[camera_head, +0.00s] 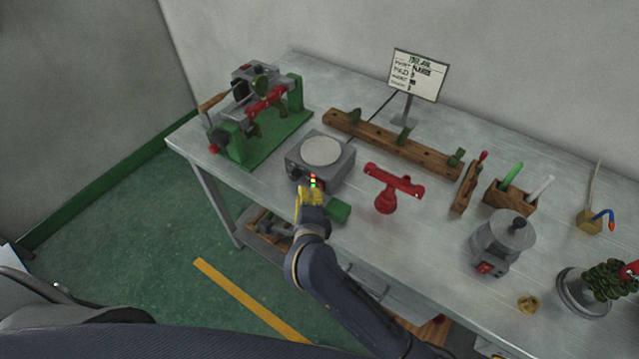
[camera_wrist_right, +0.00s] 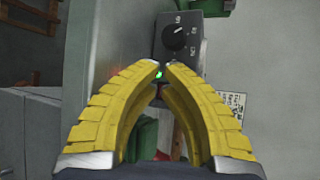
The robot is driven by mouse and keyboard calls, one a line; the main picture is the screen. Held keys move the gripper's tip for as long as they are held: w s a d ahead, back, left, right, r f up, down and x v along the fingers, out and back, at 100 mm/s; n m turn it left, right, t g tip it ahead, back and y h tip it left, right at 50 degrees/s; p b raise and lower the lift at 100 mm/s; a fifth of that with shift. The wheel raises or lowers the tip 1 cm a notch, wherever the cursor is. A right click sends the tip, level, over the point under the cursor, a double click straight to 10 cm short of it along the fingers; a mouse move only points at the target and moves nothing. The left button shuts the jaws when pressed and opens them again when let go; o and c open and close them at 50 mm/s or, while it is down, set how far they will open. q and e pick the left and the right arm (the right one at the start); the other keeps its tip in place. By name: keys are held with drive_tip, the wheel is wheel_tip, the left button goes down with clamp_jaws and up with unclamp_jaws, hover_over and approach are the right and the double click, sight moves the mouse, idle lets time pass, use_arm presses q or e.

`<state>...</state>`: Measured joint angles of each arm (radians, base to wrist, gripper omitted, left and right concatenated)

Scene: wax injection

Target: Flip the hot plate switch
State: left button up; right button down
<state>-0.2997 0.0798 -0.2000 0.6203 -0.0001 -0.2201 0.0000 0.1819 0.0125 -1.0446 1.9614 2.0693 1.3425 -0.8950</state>
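The hot plate (camera_head: 345,170) is a grey box with a round pale disc on top, standing near the table's front edge. Its front panel carries small red, yellow and green lights (camera_head: 313,181). In the right wrist view, its panel shows a black dial (camera_wrist_right: 178,37), and a green light (camera_wrist_right: 158,75) glows by my fingertips. My right gripper (camera_head: 305,192) has yellow fingers. It is right in front of the panel, its tips (camera_wrist_right: 163,67) drawn almost together with nothing seen between them. The switch is not made out; the fingers cover part of the panel. My left gripper is out of view.
A green block (camera_head: 338,211) sits just right of my right gripper. A green-based machine (camera_head: 265,142) stands to the left, a red stand (camera_head: 388,196) to the right. A wooden rack (camera_head: 385,142) lies behind. A lidded grey pot (camera_head: 500,243) stands farther right.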

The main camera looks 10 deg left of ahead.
sight(295, 212)
drive_tip(key=shift+w+d, duration=0.1)
drive_tip(key=shift+w, duration=0.05)
idle(1.3)
drive_tip(key=shift+w+d, duration=0.1)
drive_tip(key=shift+w, duration=0.15)
drive_tip(key=shift+w+d+r, duration=0.1)
drive_tip(key=shift+w, duration=0.2)
idle(0.7)
drive_tip(key=shift+s, duration=0.25)
drive_tip(key=shift+s+a, duration=0.3)
drive_tip(key=shift+s, duration=0.15)
idle(0.4)
drive_tip(key=shift+s+a+f, duration=0.15)
drive_tip(key=shift+s+a, duration=0.15)
drive_tip(key=shift+s, duration=0.5)
drive_tip(key=shift+s+a+f, duration=0.1)
drive_tip(key=shift+s+a, duration=0.2)
drive_tip(key=shift+s, duration=0.45)
drive_tip(key=shift+s+a+f, duration=0.15)
drive_tip(key=shift+s+a, duration=0.15)
drive_tip(key=shift+s, duration=0.5)
